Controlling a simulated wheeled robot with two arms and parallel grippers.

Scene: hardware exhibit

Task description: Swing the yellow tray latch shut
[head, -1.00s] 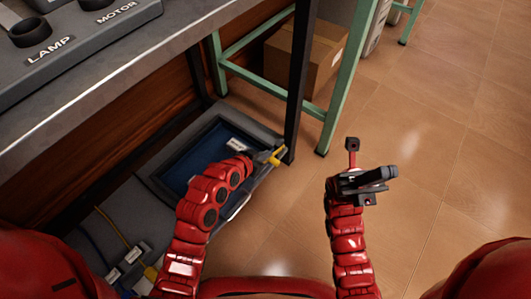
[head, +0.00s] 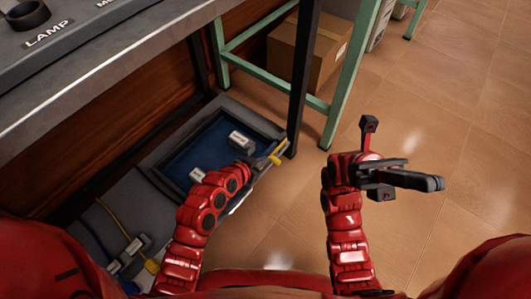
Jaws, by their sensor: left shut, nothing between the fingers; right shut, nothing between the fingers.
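The yellow latch (head: 277,154) is at the right front corner of a grey tray (head: 240,106) with a blue inside, low beneath the workbench. It sticks out at an angle from the tray's edge. My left gripper (head: 262,163) is shut and empty, right at the latch. Whether it touches the latch I cannot tell, and the fingers partly blend with the dark edge there. My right gripper (head: 425,180) is shut and empty, held over the open floor to the right, apart from the tray.
Two white labelled pieces (head: 240,141) lie in the tray. A black table leg (head: 300,90) stands just beyond the latch. A green frame (head: 345,85) and a cardboard box (head: 305,55) are behind. Cables with plugs (head: 135,247) lie at lower left. Tiled floor at right is clear.

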